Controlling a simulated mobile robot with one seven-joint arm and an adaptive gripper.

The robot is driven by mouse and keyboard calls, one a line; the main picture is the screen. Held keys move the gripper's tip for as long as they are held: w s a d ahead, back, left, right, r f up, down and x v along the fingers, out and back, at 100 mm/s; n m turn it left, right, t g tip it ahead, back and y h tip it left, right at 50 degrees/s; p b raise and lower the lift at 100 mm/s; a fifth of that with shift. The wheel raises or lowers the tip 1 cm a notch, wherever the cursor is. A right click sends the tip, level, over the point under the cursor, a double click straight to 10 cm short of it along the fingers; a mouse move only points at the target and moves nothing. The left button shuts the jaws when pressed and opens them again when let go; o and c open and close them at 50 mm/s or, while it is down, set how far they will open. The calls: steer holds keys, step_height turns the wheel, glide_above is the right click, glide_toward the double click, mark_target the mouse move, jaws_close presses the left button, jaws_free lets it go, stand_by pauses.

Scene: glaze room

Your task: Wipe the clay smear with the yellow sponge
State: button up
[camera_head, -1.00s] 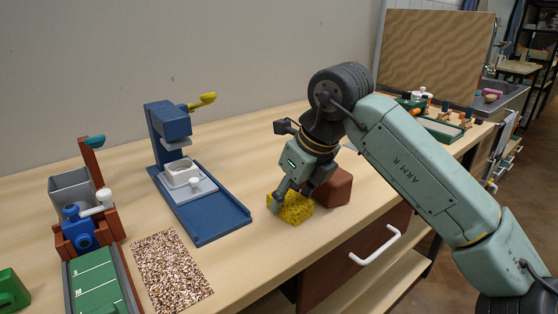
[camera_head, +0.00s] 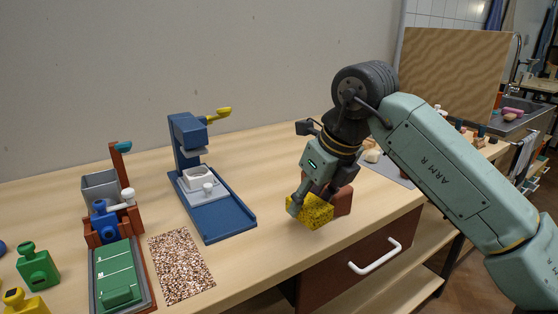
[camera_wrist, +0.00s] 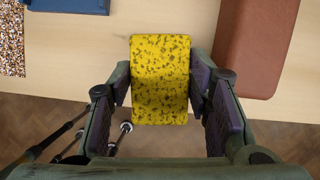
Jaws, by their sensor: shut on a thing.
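The yellow sponge (camera_head: 309,211), speckled with dark pores, is held between the fingers of my gripper (camera_head: 312,203) near the front edge of the worktop. In the wrist view the sponge (camera_wrist: 160,78) fills the gap between both finger pads, and its near end reaches past the worktop edge over the floor. Whether its underside touches the wood is hard to tell. I cannot make out a clay smear in any view.
A red-brown block (camera_head: 343,201) stands right beside the sponge, also in the wrist view (camera_wrist: 257,45). A blue press (camera_head: 228,218) stands to the left, with a speckled mat (camera_head: 181,266) and a green-topped tray (camera_head: 117,268). A drawer handle (camera_head: 375,256) juts out below the worktop.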

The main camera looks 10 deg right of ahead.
step_height(320, 180, up, 4)
steer(key=shift+f+p, duration=0.25)
steer(key=shift+p, duration=0.75)
steer(key=shift+r, duration=0.3)
